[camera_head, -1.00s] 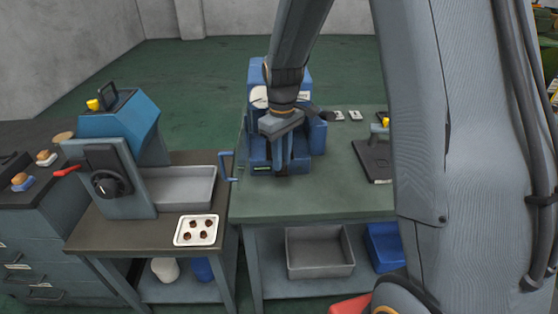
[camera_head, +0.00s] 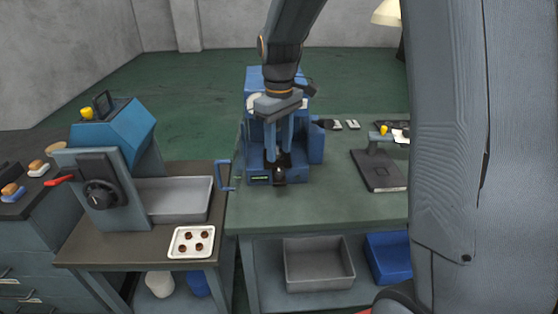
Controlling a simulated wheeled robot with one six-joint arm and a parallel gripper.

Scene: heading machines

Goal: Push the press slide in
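The blue press (camera_head: 257,84) stands on the green-topped bench, behind and around my gripper. My gripper (camera_head: 278,158) points down in front of the press, with a gap between its two fingers. A dark part with a small round end (camera_head: 279,174), perhaps the slide's front, shows between and just below the fingertips, low on the press. I cannot tell whether the fingers touch it. My gripper hides the middle of the press, so how far the slide stands out is unclear.
A dark plate fixture (camera_head: 378,172) sits to the right.

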